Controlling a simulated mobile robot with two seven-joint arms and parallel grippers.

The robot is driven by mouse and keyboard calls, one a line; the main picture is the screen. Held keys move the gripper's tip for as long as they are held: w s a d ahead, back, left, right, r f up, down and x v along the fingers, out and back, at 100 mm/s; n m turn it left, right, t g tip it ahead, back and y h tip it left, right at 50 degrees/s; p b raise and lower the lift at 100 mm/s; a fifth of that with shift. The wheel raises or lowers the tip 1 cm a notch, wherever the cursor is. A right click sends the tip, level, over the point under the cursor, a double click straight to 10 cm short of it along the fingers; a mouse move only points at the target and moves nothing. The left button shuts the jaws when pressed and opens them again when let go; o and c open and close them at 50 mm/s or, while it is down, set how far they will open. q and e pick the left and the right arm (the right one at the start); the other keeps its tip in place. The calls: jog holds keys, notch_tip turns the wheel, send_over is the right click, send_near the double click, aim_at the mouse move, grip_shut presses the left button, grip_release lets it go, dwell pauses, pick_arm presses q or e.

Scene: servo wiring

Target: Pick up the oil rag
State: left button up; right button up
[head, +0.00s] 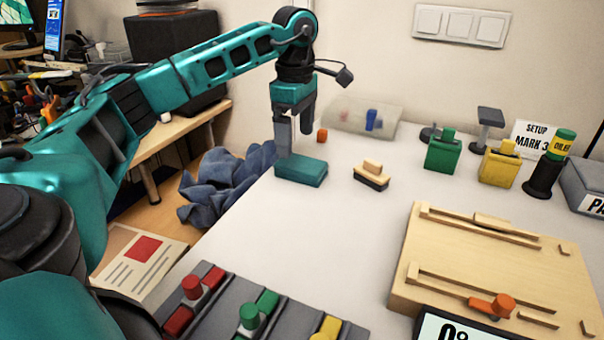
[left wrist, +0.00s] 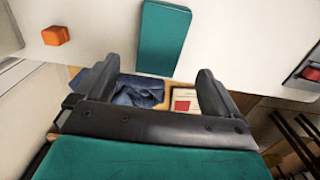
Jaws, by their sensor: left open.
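A flat teal folded pad (head: 301,172), which looks like the oil rag, lies on the white table near its left edge. It also shows in the left wrist view (left wrist: 163,38), just beyond my fingertips. My left gripper (head: 296,140) points down just above the pad. Its two fingers are apart with nothing between them in the left wrist view (left wrist: 160,72). A crumpled blue cloth (head: 225,180) lies lower, beyond the table's left edge; it shows between the fingers, far below. My right gripper is not in view.
A brush-like wooden block (head: 371,175) sits right of the pad. A small orange cube (head: 322,135) lies behind it. Green (head: 443,155) and yellow (head: 498,167) blocks stand at the back right. A wooden board (head: 480,270) fills the front right. The table's middle is clear.

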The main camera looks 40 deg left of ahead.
aim_at(296, 162)
pick_arm(q)
jog(key=shift+f+b, duration=0.85)
jog(key=shift+f, duration=2.3)
jog(key=shift+r, duration=0.1)
jog(key=c, duration=1.1)
